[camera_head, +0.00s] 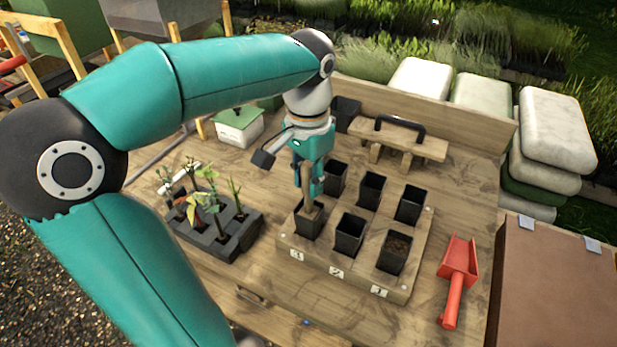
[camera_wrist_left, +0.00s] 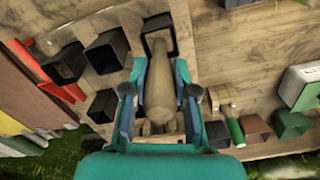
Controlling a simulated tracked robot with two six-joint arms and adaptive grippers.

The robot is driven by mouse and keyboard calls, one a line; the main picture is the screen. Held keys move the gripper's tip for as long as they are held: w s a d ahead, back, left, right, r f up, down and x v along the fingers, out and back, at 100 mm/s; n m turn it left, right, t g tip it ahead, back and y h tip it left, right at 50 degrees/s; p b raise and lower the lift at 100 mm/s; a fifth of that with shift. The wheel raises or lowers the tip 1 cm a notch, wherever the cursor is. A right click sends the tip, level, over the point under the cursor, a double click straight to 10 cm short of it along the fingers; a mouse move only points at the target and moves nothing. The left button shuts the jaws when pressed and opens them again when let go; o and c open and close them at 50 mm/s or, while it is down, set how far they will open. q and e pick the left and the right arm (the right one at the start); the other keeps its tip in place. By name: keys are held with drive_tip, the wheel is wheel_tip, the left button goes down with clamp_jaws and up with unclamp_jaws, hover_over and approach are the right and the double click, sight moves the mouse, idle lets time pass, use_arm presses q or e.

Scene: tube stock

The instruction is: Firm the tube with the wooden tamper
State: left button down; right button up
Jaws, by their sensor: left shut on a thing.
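My left gripper (camera_head: 309,178) is shut on the wooden tamper (camera_head: 307,194) and holds it roughly upright. The tamper's lower end is at the mouth of the front-left black tube (camera_head: 309,226); I cannot tell how deep it reaches. In the left wrist view the tamper (camera_wrist_left: 160,90) lies between both fingers (camera_wrist_left: 160,95), its far end at a tube (camera_wrist_left: 149,22). Several square black tubes stand in two rows in a wooden rack (camera_head: 325,252). The front-right tube (camera_head: 394,253) holds dark soil. My right gripper is not in view.
A black tray of seedlings (camera_head: 228,242) sits left of the rack. A red scoop (camera_head: 457,280) lies to the right. Stacked pale bags (camera_head: 556,130) stand beyond the bench.

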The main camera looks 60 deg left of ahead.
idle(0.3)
use_arm(q)
drive_tip(key=shift+r+p, duration=4.95)
drive_tip(key=shift+r, duration=0.55)
drive_tip(key=shift+f, duration=0.1)
